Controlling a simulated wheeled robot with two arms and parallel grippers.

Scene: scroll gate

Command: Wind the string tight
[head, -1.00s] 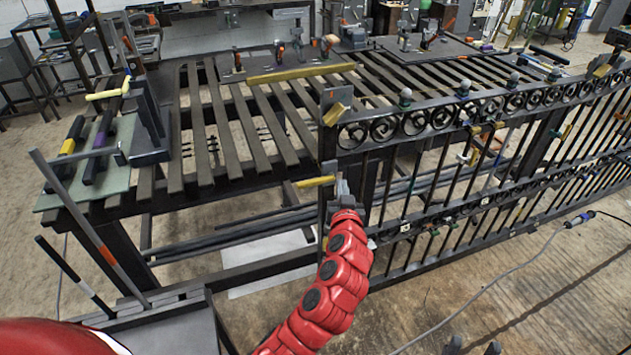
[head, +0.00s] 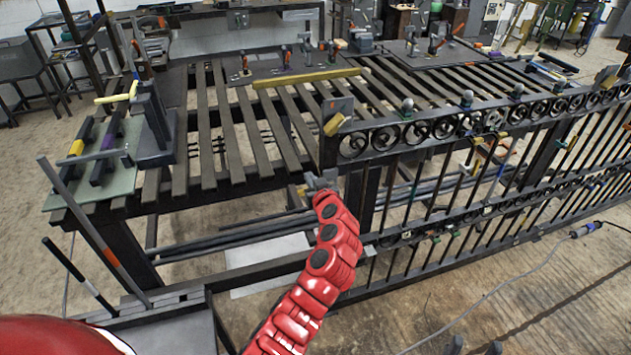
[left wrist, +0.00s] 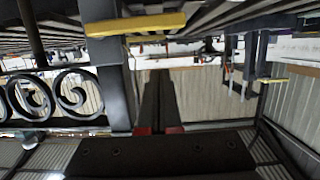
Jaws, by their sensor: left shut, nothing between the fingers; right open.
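The scroll gate (head: 410,133) stands along the right side of the slatted bench, a row of black scrolls under its top rail. Its scrolls (left wrist: 55,95) and end post (left wrist: 112,85) also show at the left of the left wrist view. My left gripper (head: 318,182) is shut and empty beside the gate's near end, below the top rail. Its dark fingers (left wrist: 158,100) lie together in the wrist view. A yellow bar (left wrist: 135,24) crosses above them, apart from them. My right gripper (head: 474,347) is open at the bottom edge, only its tips showing. I cannot make out a string.
The slatted bench (head: 225,150) holds clamps and a yellow bar (head: 305,78). A glass plate (head: 105,185) with dark-handled tools lies at its left end. Upright rods (head: 95,235) stand at lower left. A grey cable (head: 500,295) runs across open floor at lower right.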

